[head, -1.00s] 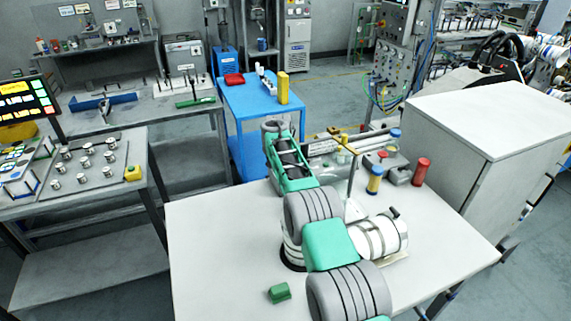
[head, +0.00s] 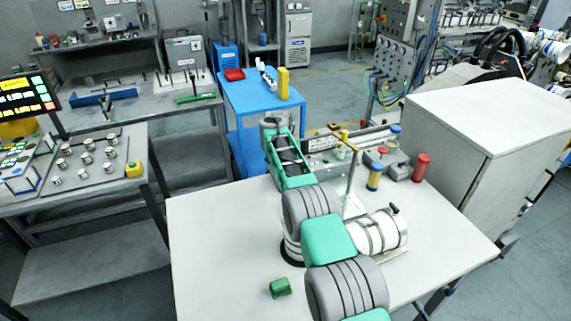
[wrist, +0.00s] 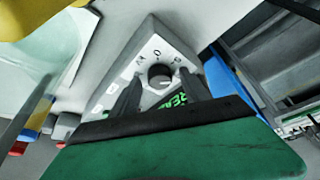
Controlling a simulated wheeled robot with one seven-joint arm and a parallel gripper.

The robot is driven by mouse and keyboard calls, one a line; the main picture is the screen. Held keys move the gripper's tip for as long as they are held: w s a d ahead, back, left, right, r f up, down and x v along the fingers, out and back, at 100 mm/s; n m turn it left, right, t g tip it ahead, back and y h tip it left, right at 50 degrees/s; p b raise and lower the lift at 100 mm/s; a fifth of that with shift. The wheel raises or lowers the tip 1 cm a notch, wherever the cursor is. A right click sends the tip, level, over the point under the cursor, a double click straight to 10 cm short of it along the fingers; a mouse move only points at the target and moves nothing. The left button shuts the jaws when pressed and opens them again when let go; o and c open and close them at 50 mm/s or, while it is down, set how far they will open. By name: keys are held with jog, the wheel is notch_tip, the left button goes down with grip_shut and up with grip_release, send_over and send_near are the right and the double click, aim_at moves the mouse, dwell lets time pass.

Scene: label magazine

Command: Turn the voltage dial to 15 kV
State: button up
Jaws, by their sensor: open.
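The voltage dial (wrist: 160,74) is a round black knob on a pale, tilted panel (wrist: 150,45) in the wrist view. Letters or marks are printed around it, too blurred to read as values. A green lit readout (wrist: 174,102) sits below the knob, partly covered by my gripper, so I cannot read it. My gripper (wrist: 162,82) is open, one dark finger on each side of the dial. I cannot tell whether the fingers touch it. In the head view my arm hides the gripper and the dial.
Yellow-and-blue (head: 375,175) and red (head: 421,167) cylinders stand on the white table (head: 220,240), beyond a white motor-like cylinder (head: 378,233). A green block (head: 280,288) lies at the front. A blue cart (head: 240,100) stands behind. The table's left side is clear.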

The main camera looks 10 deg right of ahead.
jog(key=b+v, duration=0.2)
jog(key=v, duration=0.5)
jog(key=shift+r, duration=0.4)
jog(key=shift+s, duration=0.1)
